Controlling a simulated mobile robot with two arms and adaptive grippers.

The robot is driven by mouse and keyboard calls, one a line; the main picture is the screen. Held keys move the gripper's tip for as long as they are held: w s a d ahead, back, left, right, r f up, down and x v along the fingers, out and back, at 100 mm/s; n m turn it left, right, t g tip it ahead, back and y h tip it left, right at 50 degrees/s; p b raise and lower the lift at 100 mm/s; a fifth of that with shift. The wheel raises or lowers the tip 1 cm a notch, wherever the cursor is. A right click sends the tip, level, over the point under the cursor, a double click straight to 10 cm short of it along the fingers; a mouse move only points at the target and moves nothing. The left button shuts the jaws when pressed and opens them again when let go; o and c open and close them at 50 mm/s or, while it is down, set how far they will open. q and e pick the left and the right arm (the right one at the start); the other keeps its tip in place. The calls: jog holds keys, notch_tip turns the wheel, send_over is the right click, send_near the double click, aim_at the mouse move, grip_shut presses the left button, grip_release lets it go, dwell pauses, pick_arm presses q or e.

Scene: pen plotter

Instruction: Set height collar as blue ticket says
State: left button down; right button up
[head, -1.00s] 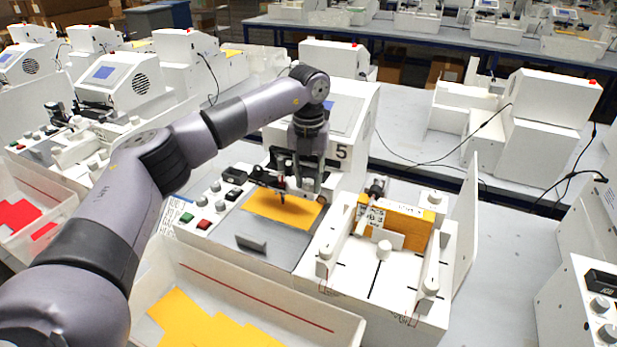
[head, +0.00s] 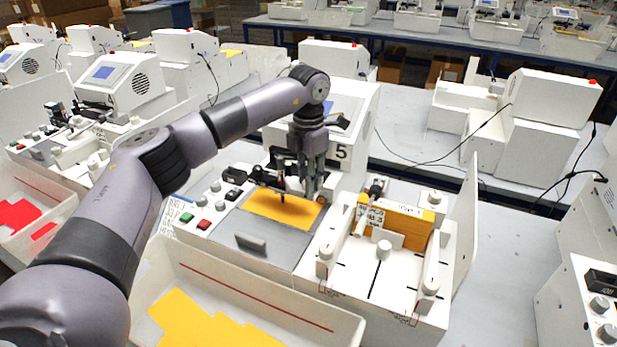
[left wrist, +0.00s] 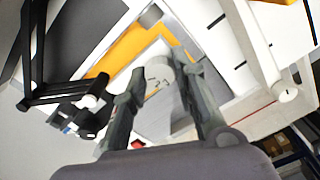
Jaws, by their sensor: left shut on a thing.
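My left gripper (head: 312,188) points down at the right side of plotter 5's pen carriage, above the yellow sheet (head: 275,208). In the left wrist view its two fingers (left wrist: 168,112) are shut on a pale round part with dark marks, which looks like the height collar (left wrist: 160,76). The marks are too blurred to read. In the head view the fingers mostly hide the collar. A ticket with blue print (head: 172,210) lies at the left edge of the plotter's button panel; its text is too small to read. My right gripper is not in view.
The black pen carriage (head: 262,178) is close left of the fingers. A white fixture (head: 340,268) with posts and an orange-yellow block (head: 408,228) stands to the right. A white bin (head: 250,300) with yellow sheets is in front. Plotter 5's housing (head: 358,130) rises behind.

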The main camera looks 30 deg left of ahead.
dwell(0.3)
pick_arm(q)
jog(key=c, duration=1.3)
grip_release()
notch_tip(320, 180, up, 12)
